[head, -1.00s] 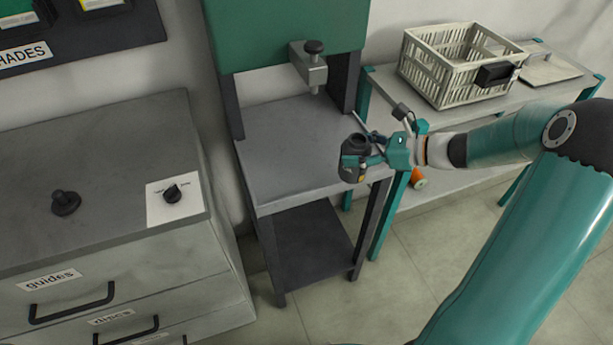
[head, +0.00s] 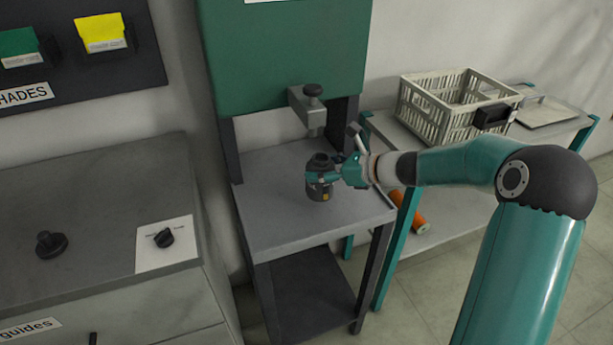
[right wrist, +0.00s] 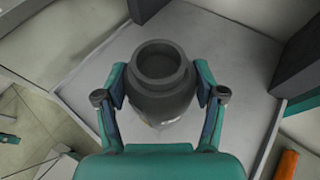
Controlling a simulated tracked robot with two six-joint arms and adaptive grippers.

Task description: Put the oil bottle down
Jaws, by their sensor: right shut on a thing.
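The oil bottle (head: 320,190) is dark grey with a round open top and a small orange-yellow mark low on its side. It is upright over the grey shelf (head: 285,220) of the green-topped machine stand. My right gripper (head: 322,177) is shut on the bottle from the right. In the right wrist view the bottle (right wrist: 161,80) sits between both fingers (right wrist: 160,100), with the shelf below it. I cannot tell whether its base touches the shelf. My left gripper is not in view.
A cream crate (head: 440,110) stands on the side table at right, with an orange roll (head: 413,212) below. A drawer cabinet (head: 90,215) stands at left. The shelf's front is clear.

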